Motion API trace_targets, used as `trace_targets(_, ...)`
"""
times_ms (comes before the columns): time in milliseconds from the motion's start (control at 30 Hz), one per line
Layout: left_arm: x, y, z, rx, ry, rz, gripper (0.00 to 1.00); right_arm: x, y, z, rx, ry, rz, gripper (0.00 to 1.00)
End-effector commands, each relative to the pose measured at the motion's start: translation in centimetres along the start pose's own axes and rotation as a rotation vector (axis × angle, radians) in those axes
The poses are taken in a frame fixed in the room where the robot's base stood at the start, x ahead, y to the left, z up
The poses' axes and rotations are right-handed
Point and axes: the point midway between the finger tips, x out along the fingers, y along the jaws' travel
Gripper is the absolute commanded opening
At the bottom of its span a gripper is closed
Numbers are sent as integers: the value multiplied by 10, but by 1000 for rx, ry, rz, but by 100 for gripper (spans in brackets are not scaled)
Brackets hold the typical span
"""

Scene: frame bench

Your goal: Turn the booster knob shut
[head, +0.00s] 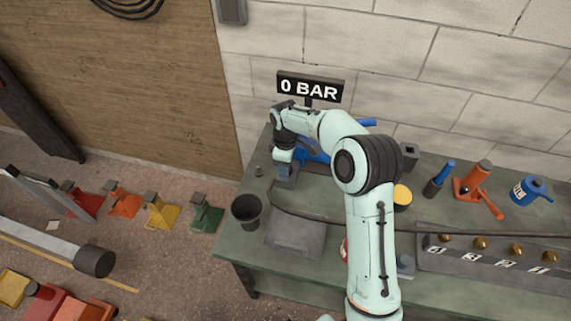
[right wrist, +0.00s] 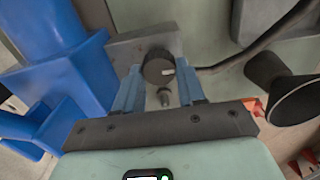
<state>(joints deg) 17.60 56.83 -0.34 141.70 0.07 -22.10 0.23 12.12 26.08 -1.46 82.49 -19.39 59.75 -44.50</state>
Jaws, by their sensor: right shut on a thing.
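The booster knob (right wrist: 157,67) is a round black knob with a white mark pointing right in the right wrist view. It sits on a grey block (right wrist: 182,42) beside a blue body (right wrist: 75,85). My right gripper (right wrist: 158,82) is shut on the knob, one blue-grey finger on each side. In the head view my right gripper (head: 284,162) is at the left part of the bench, and it hides the knob. A black sign (head: 310,87) behind it reads "0 BAR". My left gripper is not in view.
A black cup (head: 247,210) and a grey pad (head: 295,238) are in front of my right gripper on the green bench (head: 230,245). A dark cable crosses the bench. A numbered rail (head: 480,262), orange jack (head: 477,182) and blue can (head: 531,190) stand at right.

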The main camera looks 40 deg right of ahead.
Motion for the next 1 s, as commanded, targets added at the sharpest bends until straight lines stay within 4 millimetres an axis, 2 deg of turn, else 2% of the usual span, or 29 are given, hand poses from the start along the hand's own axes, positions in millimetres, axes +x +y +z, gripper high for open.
trace_targets(233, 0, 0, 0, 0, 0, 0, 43, -1, 1, 0, 4, 2, 3, 9)
trace_targets(267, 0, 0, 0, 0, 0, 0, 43, -1, 1, 0, 4, 2, 3, 49)
trace_targets(300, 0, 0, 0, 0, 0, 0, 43, -1, 1, 0, 4, 2, 3, 62)
trace_targets(333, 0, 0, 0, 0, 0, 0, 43, -1, 1, 0, 3, 2, 2, 65)
trace_targets(600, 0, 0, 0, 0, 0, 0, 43, -1, 0, 0, 1, 1, 1, 65)
trace_targets(733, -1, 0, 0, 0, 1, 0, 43, -10, 1, 0, 1, 3, 2, 65)
trace_targets(867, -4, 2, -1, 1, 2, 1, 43, -33, 1, -1, 2, 6, 5, 65)
trace_targets(1000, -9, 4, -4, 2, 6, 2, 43, -66, 1, -1, 2, 6, 5, 65)
